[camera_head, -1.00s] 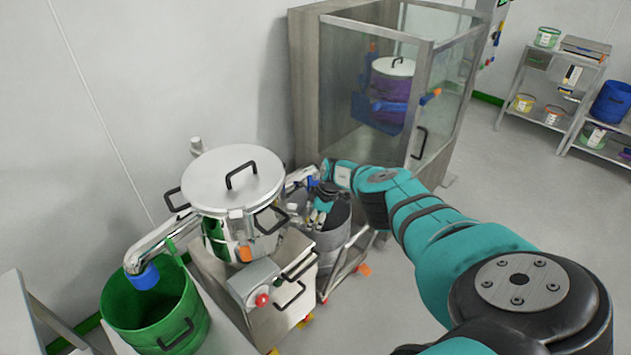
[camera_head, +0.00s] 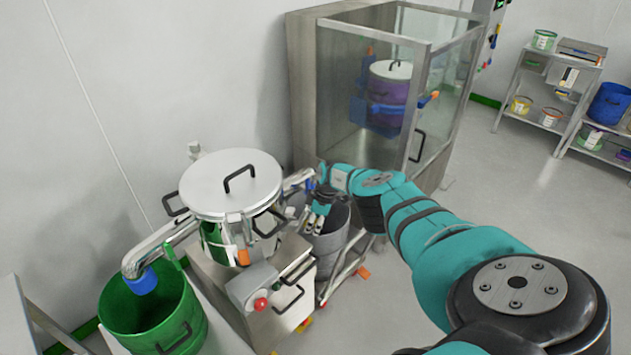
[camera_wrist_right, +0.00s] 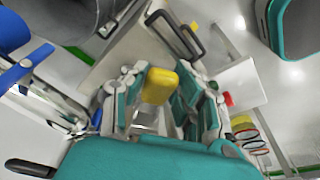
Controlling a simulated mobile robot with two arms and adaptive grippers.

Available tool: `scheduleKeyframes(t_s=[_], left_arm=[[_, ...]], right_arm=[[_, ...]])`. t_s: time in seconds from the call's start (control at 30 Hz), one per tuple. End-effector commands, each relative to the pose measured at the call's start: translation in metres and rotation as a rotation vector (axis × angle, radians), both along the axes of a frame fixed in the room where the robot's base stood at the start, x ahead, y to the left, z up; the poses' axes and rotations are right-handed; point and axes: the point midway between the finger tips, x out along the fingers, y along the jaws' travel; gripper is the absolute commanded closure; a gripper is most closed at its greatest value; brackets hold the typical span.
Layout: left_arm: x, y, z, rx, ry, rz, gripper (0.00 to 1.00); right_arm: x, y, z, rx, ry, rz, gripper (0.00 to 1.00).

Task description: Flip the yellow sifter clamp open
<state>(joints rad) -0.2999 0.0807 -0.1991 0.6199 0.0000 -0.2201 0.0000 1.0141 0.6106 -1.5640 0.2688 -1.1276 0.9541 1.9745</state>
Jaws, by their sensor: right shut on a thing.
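The yellow sifter clamp (camera_wrist_right: 159,86) shows in the right wrist view as a rounded yellow block between the fingers of my right gripper (camera_wrist_right: 162,105). The fingers are shut on it from both sides. In the head view my right gripper (camera_head: 316,218) is at the right side of the steel sifter (camera_head: 216,232), above a grey bin; the clamp itself is hidden there. The sifter has a round lid (camera_head: 228,190) with a black handle. My left gripper is not in view.
A green bin (camera_head: 184,310) stands under the left spout with the blue end. The grey bin (camera_head: 332,240) stands close below my right gripper. A glass-walled cabinet (camera_head: 445,100) stands behind my right arm. Shelves (camera_head: 525,85) are far right, with open floor before them.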

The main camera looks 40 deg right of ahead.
Motion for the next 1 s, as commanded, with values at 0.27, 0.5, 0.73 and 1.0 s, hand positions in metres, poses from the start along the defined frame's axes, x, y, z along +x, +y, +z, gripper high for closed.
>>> scheduleKeyframes(t_s=[0.27,0.5,0.73,1.0], left_arm=[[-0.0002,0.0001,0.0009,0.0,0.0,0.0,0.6],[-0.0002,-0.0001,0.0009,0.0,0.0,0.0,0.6],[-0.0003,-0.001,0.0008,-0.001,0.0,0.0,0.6],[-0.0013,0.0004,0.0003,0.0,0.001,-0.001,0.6]], right_arm=[[0.0133,0.0086,0.0094,0.017,-0.03,-0.004,1.0],[0.0136,0.0095,0.0092,0.017,-0.029,-0.002,0.68],[0.0118,0.008,0.0084,0.016,-0.026,-0.001,0.48],[0.0086,0.0037,0.0082,0.009,-0.019,-0.001,0.48]])
